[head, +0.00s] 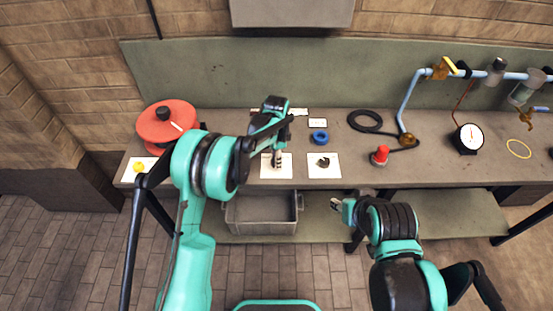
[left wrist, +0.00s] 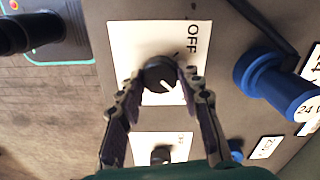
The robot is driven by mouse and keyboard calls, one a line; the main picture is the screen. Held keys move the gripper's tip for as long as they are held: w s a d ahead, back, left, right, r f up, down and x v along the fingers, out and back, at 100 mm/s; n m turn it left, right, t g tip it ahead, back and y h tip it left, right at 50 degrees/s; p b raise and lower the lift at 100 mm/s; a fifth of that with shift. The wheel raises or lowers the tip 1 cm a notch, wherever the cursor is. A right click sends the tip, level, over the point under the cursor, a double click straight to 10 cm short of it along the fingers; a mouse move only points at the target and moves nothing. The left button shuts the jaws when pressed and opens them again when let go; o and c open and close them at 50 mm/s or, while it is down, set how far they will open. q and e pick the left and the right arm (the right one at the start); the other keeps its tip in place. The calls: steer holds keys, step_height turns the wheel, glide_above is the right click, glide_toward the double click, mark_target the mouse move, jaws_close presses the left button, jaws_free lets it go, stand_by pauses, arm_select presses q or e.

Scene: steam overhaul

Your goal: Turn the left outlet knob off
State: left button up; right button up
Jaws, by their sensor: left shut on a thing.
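My left gripper (head: 278,164) reaches down onto the left white plate (head: 287,174) at the bench's front edge and hides the knob there in the head view. In the left wrist view the gripper (left wrist: 163,80) is shut on the round black knob (left wrist: 156,76), one finger on each side. The knob's white pointer line slants to the lower right. The word OFF is printed on the plate (left wrist: 130,45), above and right of the knob. My right gripper (head: 341,207) hangs in front of the bench, away from the plates; its finger opening is unclear.
A second plate (head: 331,174) with a black knob (head: 323,162) lies just to the right. A red-topped part (head: 380,155), gauge (head: 468,138) and red reel (head: 167,124) stand on the bench. A grey bin (head: 262,212) is below.

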arm_select(q)
steer(key=shift+n, duration=0.3)
steer(key=n+b, duration=0.1)
steer(key=n, duration=0.2)
steer(key=shift+n, duration=0.4)
steer(key=n+b, duration=0.1)
steer(key=n, duration=0.3)
steer(key=shift+n, duration=0.3)
steer(key=n, duration=0.8)
steer(key=shift+n+b, duration=0.3)
steer(key=shift+b, duration=0.1)
steer(key=o, duration=1.2)
steer(key=shift+c, duration=0.2)
